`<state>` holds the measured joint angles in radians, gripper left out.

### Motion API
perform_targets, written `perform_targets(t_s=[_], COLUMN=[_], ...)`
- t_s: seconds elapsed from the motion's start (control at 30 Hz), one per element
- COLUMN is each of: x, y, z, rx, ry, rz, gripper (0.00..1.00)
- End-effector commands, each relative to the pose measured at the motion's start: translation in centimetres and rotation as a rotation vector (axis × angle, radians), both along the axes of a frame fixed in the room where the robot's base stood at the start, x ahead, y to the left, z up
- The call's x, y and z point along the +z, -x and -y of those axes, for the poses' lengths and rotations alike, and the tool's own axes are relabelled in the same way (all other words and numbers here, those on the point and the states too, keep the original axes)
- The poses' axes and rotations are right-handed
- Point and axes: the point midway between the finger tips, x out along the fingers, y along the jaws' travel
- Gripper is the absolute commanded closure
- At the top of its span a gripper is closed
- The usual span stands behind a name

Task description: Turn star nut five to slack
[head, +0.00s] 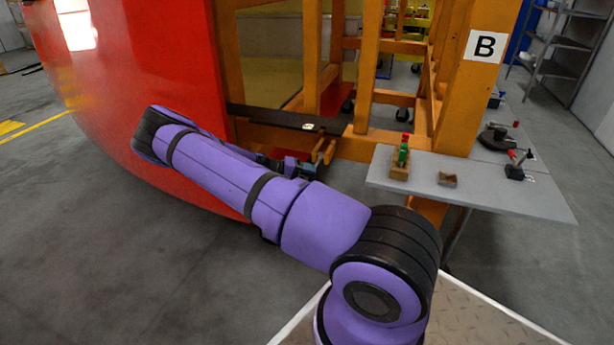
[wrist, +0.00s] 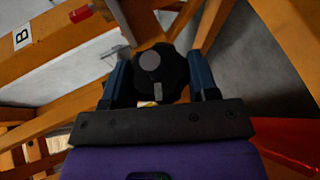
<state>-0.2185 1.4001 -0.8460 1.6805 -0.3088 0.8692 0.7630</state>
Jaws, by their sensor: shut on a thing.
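In the wrist view a dark, lobed star nut (wrist: 160,75) with a grey round centre sits between the two blue fingers of my gripper (wrist: 161,80). The fingers are shut on it from both sides. A lighter grey mark shows on its lower edge. No number on the nut can be read. In the head view my gripper (head: 308,170) is low by the orange frame, beside the red nosecone (head: 140,90), and is partly hidden by my purple arm. The nut cannot be made out there.
The orange frame (head: 450,100) with the "B" sign (head: 483,46) stands close around my gripper. A grey table (head: 520,195) to the right holds a green-and-red item (head: 402,152), a small brown block (head: 447,179) and clamps. Grey shelves (head: 560,45) stand behind.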

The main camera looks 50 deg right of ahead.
Motion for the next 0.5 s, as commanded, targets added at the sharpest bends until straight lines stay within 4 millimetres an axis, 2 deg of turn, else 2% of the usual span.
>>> perform_targets(t_s=[0.2,0.5], x=[-0.19,-0.22], y=[-0.11,-0.07], z=[-0.04,-0.03], rx=[0.017,0.029], ry=[0.064,0.116], rz=[-0.154,-0.283], gripper=[0.7,0.7])
